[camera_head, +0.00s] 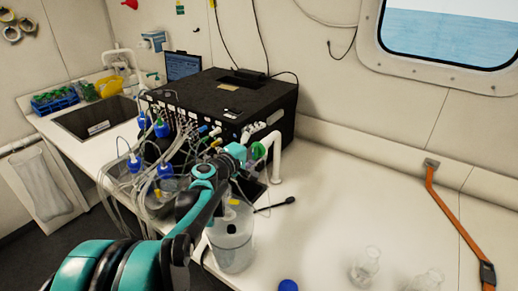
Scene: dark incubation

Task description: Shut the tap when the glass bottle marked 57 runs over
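My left arm comes in from the lower left, and its gripper (247,157) is at a green round part (258,151), which looks like a tap handle, by a white bent pipe (276,150). The fingers are too small and too covered to tell whether they are open or shut, or touching the green part. Several clear bottles with blue caps (135,163) and tubes stand left of my arm. I cannot read a 57 on any of them, nor see any running over. A large clear container (231,240) stands below the gripper. My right gripper is not in view.
A black instrument box (228,100) stands behind the bottles, with many thin tubes. Two clear flasks (365,267) and a blue cap (288,286) are at the front edge. An orange strap (446,210) lies at right. The bench's right middle is clear. A sink (95,118) is at left.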

